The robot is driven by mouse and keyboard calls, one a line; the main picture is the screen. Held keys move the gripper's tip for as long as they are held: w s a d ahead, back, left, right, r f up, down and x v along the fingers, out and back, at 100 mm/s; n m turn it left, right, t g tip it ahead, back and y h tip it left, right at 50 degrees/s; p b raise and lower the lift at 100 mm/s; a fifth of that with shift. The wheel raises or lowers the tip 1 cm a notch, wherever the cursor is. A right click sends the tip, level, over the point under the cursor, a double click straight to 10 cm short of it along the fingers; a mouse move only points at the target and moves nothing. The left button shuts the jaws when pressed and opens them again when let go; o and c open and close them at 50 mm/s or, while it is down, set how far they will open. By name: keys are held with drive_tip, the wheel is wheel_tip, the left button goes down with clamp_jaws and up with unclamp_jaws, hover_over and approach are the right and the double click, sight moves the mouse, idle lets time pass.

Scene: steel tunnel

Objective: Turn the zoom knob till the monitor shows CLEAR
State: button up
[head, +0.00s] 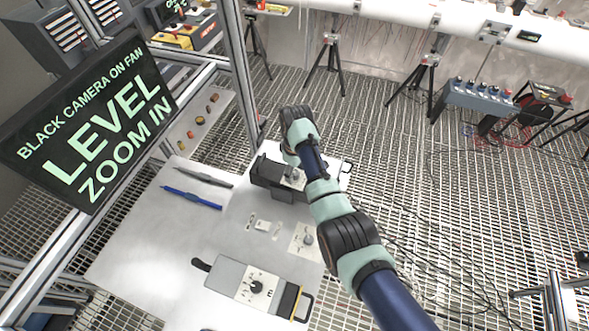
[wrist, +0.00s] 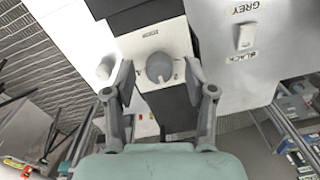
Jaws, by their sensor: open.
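The monitor (head: 88,120) at the left reads "BLACK CAMERA ON FAN", "LEVEL", "ZOOM IN" in green letters; CLEAR is not on it. In the wrist view, a round grey knob (wrist: 159,66) sits on a white plate (wrist: 150,43) of a dark unit. Its small label is too blurred to read, so I cannot confirm it is the zoom knob. My gripper (wrist: 159,78) is open, one finger on each side of this knob; I cannot tell if they touch it. In the head view my gripper (head: 291,174) is at the dark unit (head: 268,172) on the table, partly hiding it.
A rocker switch (wrist: 245,36) between GREY and BLACK labels is beside the unit. The steel table (head: 140,262) also holds another knob (head: 308,240), a dial box (head: 255,286) and blue and dark pens (head: 190,197). Tripods and cables stand beyond on the grating.

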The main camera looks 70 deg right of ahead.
drive_tip(key=shift+f, duration=0.1)
drive_tip(key=shift+c, duration=0.3)
clamp_jaws()
drive_tip(key=m+p, duration=0.1)
drive_tip(key=m, duration=0.3)
drive_tip(key=shift+d+m, duration=0.15)
drive_tip(key=shift+m, duration=0.25)
drive_tip(key=shift+m+y+p, duration=0.3)
drive_tip(key=shift+m+p, duration=0.2)
drive_tip(key=shift+m, duration=2)
drive_tip(key=shift+t, duration=0.3)
drive_tip(key=shift+o, duration=0.3)
unclamp_jaws()
